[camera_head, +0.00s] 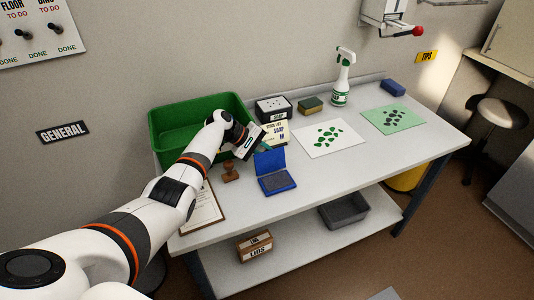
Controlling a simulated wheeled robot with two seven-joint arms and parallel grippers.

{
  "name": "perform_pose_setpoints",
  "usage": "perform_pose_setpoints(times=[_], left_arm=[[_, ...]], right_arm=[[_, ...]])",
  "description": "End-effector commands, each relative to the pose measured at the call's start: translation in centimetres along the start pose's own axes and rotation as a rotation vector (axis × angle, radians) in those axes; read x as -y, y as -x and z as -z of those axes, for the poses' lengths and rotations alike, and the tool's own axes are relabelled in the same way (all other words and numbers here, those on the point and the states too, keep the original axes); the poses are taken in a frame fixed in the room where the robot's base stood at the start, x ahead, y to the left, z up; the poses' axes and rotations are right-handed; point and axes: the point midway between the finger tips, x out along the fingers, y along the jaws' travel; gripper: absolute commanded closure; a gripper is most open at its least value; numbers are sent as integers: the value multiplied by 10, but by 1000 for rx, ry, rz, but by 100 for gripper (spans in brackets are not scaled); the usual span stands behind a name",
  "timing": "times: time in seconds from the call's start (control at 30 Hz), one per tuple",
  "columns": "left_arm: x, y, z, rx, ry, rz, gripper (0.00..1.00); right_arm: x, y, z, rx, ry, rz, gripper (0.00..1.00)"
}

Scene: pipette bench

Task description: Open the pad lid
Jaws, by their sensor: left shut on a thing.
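The blue ink pad (277,183) lies on the table near its front edge, left of the middle. Its blue lid (270,163) stands raised and upright at the back of the pad, so the dark inner surface of the base shows. My left gripper (265,149) reaches in from the left, at the top edge of the lid, and is shut on it. The fingertips are small and partly hidden by the gripper body. My right gripper is not in view.
A wooden stamp (230,172) and a clipboard (205,208) lie left of the pad. A green bin (170,123) stands behind my arm. A printed white sheet (345,136) lies to the right. Table space right of the pad is clear.

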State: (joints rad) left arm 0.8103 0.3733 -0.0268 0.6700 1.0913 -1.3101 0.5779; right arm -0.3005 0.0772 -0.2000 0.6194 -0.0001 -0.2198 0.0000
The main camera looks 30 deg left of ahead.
Motion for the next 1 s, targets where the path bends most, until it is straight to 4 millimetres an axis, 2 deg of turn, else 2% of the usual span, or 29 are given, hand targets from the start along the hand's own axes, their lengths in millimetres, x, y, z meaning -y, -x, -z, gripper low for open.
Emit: perform_pose_setpoints(times=[0.4, 0.43, 0.53, 0.57, 0.87, 1.0], left_arm=[[-1, 0, 0, -3, 5, -2, 100], [-1, 0, 0, -3, 5, -2, 78], [-1, 0, 0, -3, 5, -2, 61], [-1, 0, 0, -3, 5, -2, 60], [0, 2, 0, -3, 4, -1, 60], [0, 18, -1, -1, 2, 1, 60]], right_arm=[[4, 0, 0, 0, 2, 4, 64], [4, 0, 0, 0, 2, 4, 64], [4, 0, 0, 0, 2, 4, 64], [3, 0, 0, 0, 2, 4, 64], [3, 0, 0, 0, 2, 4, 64], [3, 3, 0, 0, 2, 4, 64]])
